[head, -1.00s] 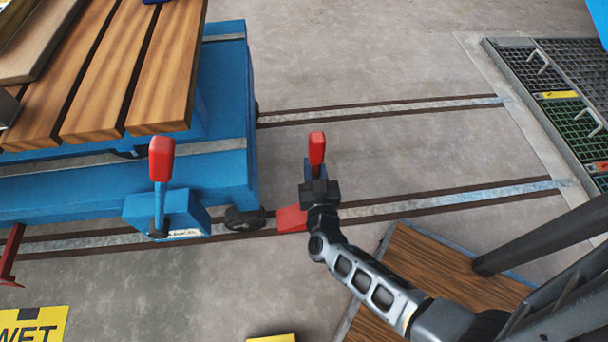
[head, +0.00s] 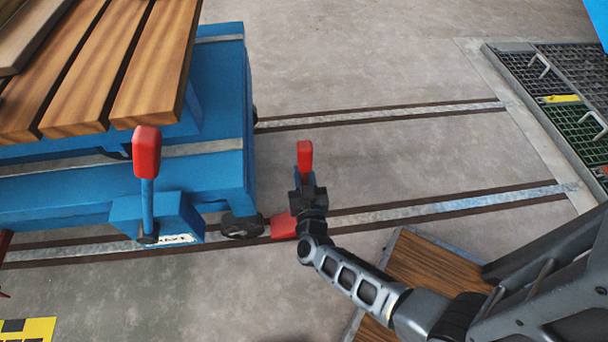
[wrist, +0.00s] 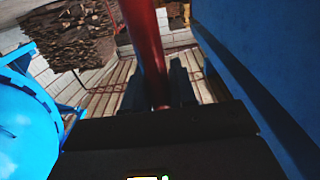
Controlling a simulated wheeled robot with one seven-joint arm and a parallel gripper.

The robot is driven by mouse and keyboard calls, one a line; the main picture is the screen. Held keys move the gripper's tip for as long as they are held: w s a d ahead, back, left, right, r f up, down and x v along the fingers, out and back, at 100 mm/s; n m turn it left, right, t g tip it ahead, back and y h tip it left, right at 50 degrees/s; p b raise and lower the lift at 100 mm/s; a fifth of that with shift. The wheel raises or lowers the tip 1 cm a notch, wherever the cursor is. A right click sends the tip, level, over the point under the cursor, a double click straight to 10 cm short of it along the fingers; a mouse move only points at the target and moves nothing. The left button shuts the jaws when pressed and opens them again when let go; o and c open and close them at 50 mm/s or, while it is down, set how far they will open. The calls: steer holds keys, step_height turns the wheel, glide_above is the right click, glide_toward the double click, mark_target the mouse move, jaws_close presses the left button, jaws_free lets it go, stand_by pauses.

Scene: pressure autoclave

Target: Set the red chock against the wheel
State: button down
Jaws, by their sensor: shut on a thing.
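The red chock (head: 282,226) is low on the near rail, just right of the blue cart's dark wheel (head: 241,227). In the head view its left edge is very close to the wheel; I cannot tell whether they touch. A red upright handle (head: 305,160) rises above my gripper (head: 307,192). In the wrist view a red post (wrist: 146,45) stands between the dark fingers, and my gripper is shut on it. My gripper hides part of the chock and the lower handle.
The blue cart (head: 225,130) carries wooden planks. A blue brake box (head: 165,218) with a red-topped lever stands out from its near side. The rails (head: 400,212) run clear to the right, towards a floor grating (head: 575,115). A wooden platform (head: 435,265) lies at lower right.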

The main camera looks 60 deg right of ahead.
steer(key=shift+f, duration=0.1)
steer(key=c, duration=0.9)
jaws_free()
steer(key=shift+r, duration=0.2)
steer(key=s+a+r+n+t+y+p, duration=0.1)
steer(key=s+a+r, duration=0.1)
steer(key=s+a, duration=0.45)
steer(key=s+a+r+t+y+p, duration=0.15)
steer(key=s+a, duration=0.25)
steer(key=a, duration=0.5)
steer(key=s+a+r+n+y, duration=0.1)
steer(key=s+r+n+y, duration=0.2)
steer(key=r, duration=0.6)
steer(key=s+a+r+n+t+y, duration=0.1)
steer(key=s+r+n+y, duration=0.2)
steer(key=r, duration=0.6)
steer(key=s+a+r+n+y, duration=0.1)
steer(key=s+r+n+y, duration=0.2)
steer(key=s+r+y, duration=0.2)
steer(key=shift+s+a+r+y, duration=0.1)
steer(key=shift+s+r, duration=0.25)
steer(key=shift+r, duration=0.35)
steer(key=shift+s+a+r+y, duration=0.15)
steer(key=shift+s+r, duration=0.2)
steer(key=shift+r, duration=0.35)
steer(key=shift+s+d+r+y, duration=0.1)
steer(key=shift+s+r, duration=0.25)
steer(key=shift+r, duration=0.35)
